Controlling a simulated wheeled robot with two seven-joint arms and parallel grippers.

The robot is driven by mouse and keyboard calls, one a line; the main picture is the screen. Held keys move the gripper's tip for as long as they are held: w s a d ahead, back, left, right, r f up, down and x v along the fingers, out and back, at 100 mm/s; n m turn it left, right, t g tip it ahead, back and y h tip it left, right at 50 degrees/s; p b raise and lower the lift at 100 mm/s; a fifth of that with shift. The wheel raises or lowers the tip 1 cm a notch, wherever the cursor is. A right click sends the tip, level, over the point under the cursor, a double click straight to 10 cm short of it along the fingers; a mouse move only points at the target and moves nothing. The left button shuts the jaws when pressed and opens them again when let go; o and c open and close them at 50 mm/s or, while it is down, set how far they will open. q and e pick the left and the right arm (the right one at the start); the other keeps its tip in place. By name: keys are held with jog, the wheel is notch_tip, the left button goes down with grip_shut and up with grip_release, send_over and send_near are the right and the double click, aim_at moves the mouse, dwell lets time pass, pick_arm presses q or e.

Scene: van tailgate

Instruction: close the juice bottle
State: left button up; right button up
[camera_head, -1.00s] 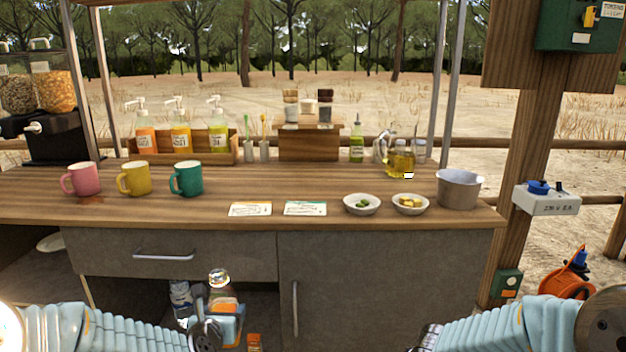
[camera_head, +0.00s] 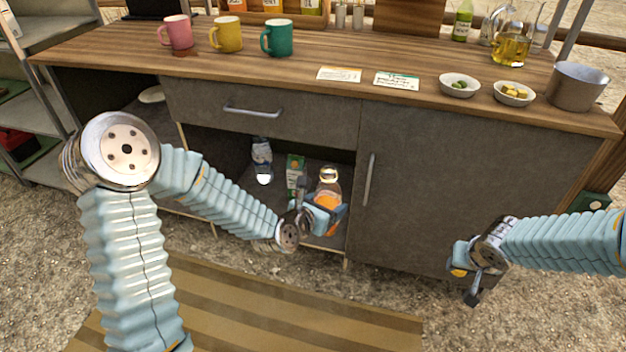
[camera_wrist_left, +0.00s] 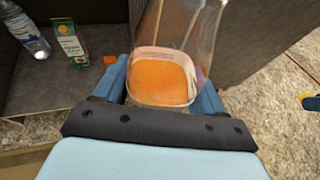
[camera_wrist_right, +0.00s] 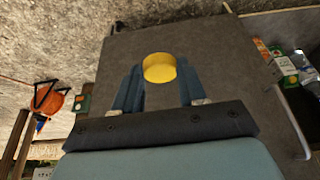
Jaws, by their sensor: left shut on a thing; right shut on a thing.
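The juice bottle (camera_head: 328,183) is clear, with orange juice in its lower part. My left gripper (camera_head: 322,212) is shut on it, in front of the open cabinet bay under the counter. In the left wrist view the bottle (camera_wrist_left: 187,28) stands between the left fingers (camera_wrist_left: 162,82); its mouth is out of that view. In the head view the bottle's top looks uncovered. My right gripper (camera_head: 466,274) is shut on a yellow cap (camera_wrist_right: 159,67), in front of the cabinet door at the right, well apart from the bottle. The cap is mostly hidden in the head view.
The open bay holds a clear bottle (camera_head: 262,160) and a green-and-white carton (camera_head: 295,172). The closed door (camera_head: 420,185) has a vertical handle. Mugs, cards, two bowls and a metal pot (camera_head: 577,88) stand on the counter (camera_head: 130,58). A striped mat (camera_head: 270,310) lies on the ground.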

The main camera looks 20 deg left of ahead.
pick_arm(q)
jog(key=s+d+f+m+g+h, duration=0.2)
jog(key=s+d+f+m+h, duration=0.2)
jog(key=d+f, duration=0.4)
jog(key=shift+s+d+h, duration=0.25)
jog(key=shift+d+h, duration=0.05)
jog(key=shift+d, duration=0.05)
jog(key=shift+g, duration=0.3)
pick_arm(e)
jog(key=shift+w, duration=0.1)
jog(key=shift+w+a+r, duration=0.15)
jog(key=shift+w+r, duration=0.05)
jog(key=shift+w, duration=0.05)
jog(key=w+a+r+n+g+y, duration=0.1)
jog(key=a+r+n+g+y, duration=0.1)
jog(key=a+r+n, duration=0.6)
jog(key=a+r+n+g+y, duration=0.2)
jog(key=a+r+n+g, duration=0.1)
jog(key=a+r+n, duration=0.5)
jog(key=a+n, duration=0.3)
jog(key=a, duration=0.4)
jog(key=shift+w+a+n+y, duration=0.25)
jog(key=shift+w+n+y, duration=0.05)
jog(key=shift+w+n, duration=0.1)
jog(key=shift+f, duration=2.1)
